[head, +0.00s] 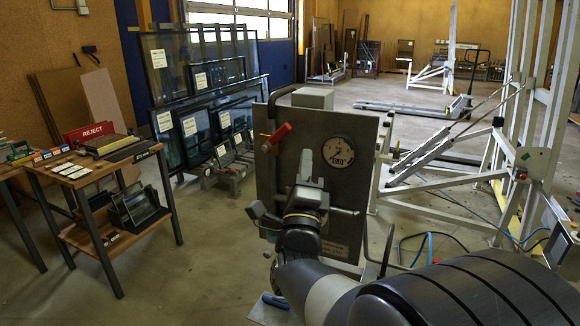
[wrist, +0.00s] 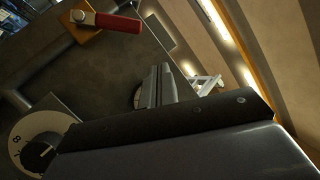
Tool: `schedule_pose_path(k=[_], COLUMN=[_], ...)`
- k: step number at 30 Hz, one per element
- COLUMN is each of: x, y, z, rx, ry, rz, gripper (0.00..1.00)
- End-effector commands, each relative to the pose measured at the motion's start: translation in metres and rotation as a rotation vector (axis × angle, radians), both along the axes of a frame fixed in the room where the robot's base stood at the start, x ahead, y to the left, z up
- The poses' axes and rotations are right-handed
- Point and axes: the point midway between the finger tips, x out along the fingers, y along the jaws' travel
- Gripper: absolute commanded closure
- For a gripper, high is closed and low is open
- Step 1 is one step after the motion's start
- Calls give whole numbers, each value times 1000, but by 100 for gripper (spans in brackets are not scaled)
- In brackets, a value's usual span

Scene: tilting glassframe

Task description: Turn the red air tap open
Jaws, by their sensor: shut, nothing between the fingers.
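The red air tap (head: 276,137) is on the upper left of an upright grey panel (head: 295,125) in the head view. Its red handle slants up to the right from its pivot. In the wrist view the red handle (wrist: 117,22) is at the top, fixed by a metal pivot on an orange-brown block. My gripper (head: 306,160) is in front of the panel, to the right of and a little below the tap. Its fingers (wrist: 160,72) are together and empty in the wrist view, apart from the handle.
The wrist view shows a numbered dial (wrist: 35,145) at lower left. A table (head: 100,180) with a red REJECT sign stands left; glass panes (head: 210,80) stand behind. A white frame (head: 510,130) is at right.

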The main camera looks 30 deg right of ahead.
Motion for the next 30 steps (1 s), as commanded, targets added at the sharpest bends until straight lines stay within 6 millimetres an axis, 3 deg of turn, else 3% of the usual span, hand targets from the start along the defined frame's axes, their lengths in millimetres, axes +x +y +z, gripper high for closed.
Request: schedule_pose_path(k=[1,9,15,23,30], x=[-4,-15,-20,-8,33], y=[-3,-4,-2,-4,-16], z=[-14,-57,-75,-70,-44], rx=[22,193,293,319,318], ry=[-24,-97,-101,-99,-100], rz=[50,362,489,519,520], gripper=[100,100,100,100,100])
